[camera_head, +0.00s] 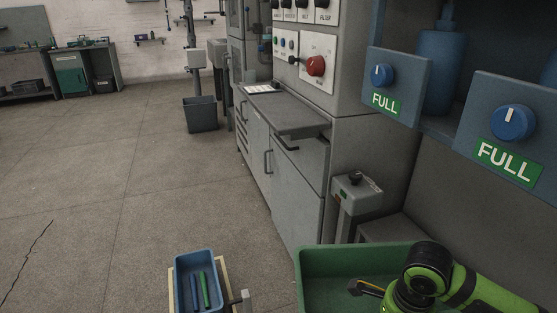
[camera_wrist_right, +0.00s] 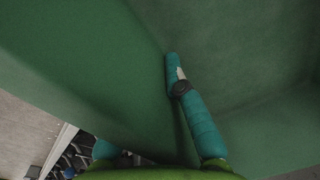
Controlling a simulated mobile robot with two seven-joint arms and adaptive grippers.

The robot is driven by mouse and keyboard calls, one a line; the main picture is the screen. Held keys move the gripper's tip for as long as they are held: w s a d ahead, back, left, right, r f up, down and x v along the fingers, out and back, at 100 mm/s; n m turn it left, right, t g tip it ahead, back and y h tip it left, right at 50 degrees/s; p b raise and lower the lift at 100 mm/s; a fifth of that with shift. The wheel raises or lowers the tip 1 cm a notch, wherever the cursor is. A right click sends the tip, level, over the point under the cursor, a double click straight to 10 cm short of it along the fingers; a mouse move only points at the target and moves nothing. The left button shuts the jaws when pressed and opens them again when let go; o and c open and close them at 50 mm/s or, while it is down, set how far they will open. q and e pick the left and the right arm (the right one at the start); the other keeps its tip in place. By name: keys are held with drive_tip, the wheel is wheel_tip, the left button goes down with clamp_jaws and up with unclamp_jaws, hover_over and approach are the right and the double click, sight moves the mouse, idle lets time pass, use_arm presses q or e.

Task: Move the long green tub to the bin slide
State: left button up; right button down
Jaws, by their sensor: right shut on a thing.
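The long green tub (camera_head: 318,262) is at the bottom of the head view, right of centre, and its lower part is cut off by the frame edge. My right arm reaches over it from the right. In the right wrist view the tub's green walls (camera_wrist_right: 85,65) fill most of the picture. My right gripper (camera_wrist_right: 140,108) has one teal finger inside the tub and another at the outer side of a wall, shut on that wall. The contact itself is partly hidden. My left gripper is not in view. I cannot pick out the bin slide for sure.
A small blue tray (camera_head: 181,272) with blue and green sticks stands left of the tub. A grey machine cabinet (camera_head: 296,180) rises behind, beside a short post with a black knob (camera_head: 355,178). Blue FULL panels (camera_head: 398,84) hang at right. The floor at left is clear.

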drive_tip(key=a+r+n, duration=0.1)
drive_tip(key=n, duration=0.1)
drive_tip(key=w+a+r+n, duration=0.1)
drive_tip(key=n, duration=0.1)
drive_tip(key=a+r+n, duration=0.1)
drive_tip(key=r+n, duration=0.1)
drive_tip(key=n, duration=0.1)
drive_tip(key=shift+w+a+r+y, duration=0.1)
drive_tip(key=shift+w+y, duration=0.2)
drive_tip(key=a+r+n, duration=0.3)
drive_tip(key=r+n, duration=0.3)
drive_tip(key=n, duration=0.5)
drive_tip(key=shift+r+g, duration=0.3)
drive_tip(key=shift+r, duration=0.05)
drive_tip(key=shift+w, duration=0.1)
